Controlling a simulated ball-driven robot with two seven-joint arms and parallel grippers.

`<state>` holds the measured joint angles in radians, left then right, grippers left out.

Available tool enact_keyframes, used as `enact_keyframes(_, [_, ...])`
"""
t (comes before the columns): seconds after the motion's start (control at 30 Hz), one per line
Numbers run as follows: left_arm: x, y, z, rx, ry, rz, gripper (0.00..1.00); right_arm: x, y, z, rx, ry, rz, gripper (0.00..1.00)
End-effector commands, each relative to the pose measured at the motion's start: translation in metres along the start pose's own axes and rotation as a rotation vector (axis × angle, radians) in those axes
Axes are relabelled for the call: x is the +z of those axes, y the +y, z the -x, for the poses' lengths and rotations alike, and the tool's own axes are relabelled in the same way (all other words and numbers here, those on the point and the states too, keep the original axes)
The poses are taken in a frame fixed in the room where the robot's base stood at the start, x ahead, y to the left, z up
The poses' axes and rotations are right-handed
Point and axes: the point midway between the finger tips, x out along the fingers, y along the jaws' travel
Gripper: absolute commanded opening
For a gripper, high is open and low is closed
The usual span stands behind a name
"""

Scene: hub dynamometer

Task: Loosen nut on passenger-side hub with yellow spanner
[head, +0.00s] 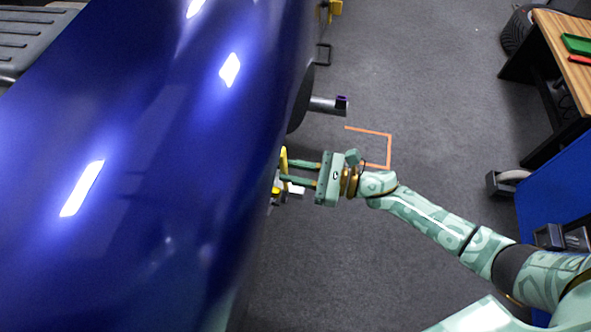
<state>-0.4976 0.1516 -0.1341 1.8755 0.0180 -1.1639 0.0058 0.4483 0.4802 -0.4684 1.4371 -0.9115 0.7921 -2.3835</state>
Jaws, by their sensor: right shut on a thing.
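My right gripper (303,172) reaches in from the right to the side of the blue car body. Its green fingers are shut on the yellow spanner (284,160), which shows as a thin yellow strip at the car's edge. Part of the spanner is hidden by the fingers and the bodywork. The passenger-side hub and its nut cannot be made out, as the blue body (150,140) covers that area. My left gripper is not in view.
A grey cylindrical part (326,105) sticks out from the car just above my gripper. An orange outline (389,150) marks the grey floor. A wooden-topped bench (565,45) and a tyre (516,30) stand at the upper right. Open floor lies between.

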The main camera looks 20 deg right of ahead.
Motion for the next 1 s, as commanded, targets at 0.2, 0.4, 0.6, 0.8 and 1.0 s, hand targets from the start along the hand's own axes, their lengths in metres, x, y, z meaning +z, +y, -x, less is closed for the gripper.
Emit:
enact_keyframes(0.2, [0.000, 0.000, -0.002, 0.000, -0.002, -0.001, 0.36, 0.000, 0.000, -0.009, 0.000, -0.001, 0.000, 0.00])
enact_keyframes(0.4, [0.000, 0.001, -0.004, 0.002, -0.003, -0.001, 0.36, 0.000, 0.000, -0.018, 0.000, -0.002, -0.001, 0.00])
enact_keyframes(0.6, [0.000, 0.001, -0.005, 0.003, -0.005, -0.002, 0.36, 0.000, 0.000, -0.025, 0.000, -0.001, 0.001, 0.00])
enact_keyframes(0.8, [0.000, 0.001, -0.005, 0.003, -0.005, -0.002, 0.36, 0.001, 0.000, -0.026, 0.000, -0.001, 0.001, 0.00])
enact_keyframes(1.0, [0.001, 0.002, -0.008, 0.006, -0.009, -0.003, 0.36, -0.002, 0.007, -0.026, 0.001, -0.001, 0.033, 0.00])
